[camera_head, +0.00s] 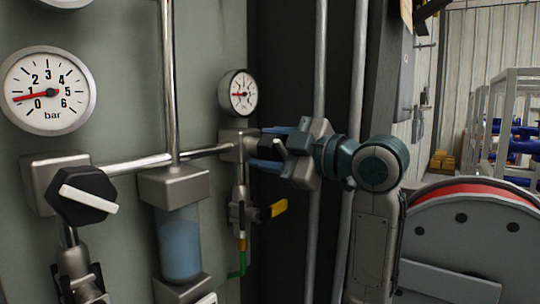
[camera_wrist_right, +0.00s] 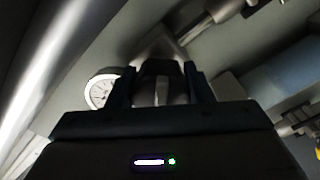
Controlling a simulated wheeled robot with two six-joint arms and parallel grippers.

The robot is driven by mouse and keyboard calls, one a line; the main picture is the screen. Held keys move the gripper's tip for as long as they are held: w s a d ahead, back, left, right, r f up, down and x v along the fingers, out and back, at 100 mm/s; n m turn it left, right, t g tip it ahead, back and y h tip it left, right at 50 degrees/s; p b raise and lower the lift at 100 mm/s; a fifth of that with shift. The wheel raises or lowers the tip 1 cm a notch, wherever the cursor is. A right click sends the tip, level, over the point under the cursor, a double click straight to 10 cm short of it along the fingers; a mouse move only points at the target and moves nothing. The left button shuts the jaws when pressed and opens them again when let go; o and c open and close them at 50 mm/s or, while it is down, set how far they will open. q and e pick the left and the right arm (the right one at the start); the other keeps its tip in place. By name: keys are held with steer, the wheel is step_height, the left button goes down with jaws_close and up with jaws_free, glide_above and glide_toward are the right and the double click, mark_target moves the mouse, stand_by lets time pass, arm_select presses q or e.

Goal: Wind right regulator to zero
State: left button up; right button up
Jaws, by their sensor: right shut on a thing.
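The right regulator (camera_head: 238,143) is a metal block on the panel, with a dark knob (camera_head: 270,147) facing right. My right gripper (camera_head: 266,148) reaches in from the right, its blue fingers shut on this knob. In the right wrist view the dark knob with a pale stripe (camera_wrist_right: 162,90) sits between the fingertips (camera_wrist_right: 160,85). The small gauge (camera_head: 238,93) above the regulator has a red needle pointing left, near the low end; its numbers are too small to read. It also shows in the wrist view (camera_wrist_right: 102,92). My left gripper is not in view.
A left regulator knob (camera_head: 84,195) with a white bar and a larger bar gauge (camera_head: 48,91), needle between 0 and 1, are at left. A blue-filled bowl (camera_head: 180,243) and a yellow-handled valve (camera_head: 272,209) sit below the pipes. A red-rimmed reel (camera_head: 470,235) stands right.

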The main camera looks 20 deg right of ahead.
steer(key=n+b, duration=0.1)
steer(key=n, duration=0.3)
steer(key=shift+n+b, duration=0.3)
steer(key=shift+b, duration=0.05)
steer(key=shift+r+n+b, duration=0.1)
steer(key=shift+n+b, duration=0.65)
steer(key=shift+n, duration=1.55)
steer(key=o, duration=1)
steer(key=shift+w, duration=0.2)
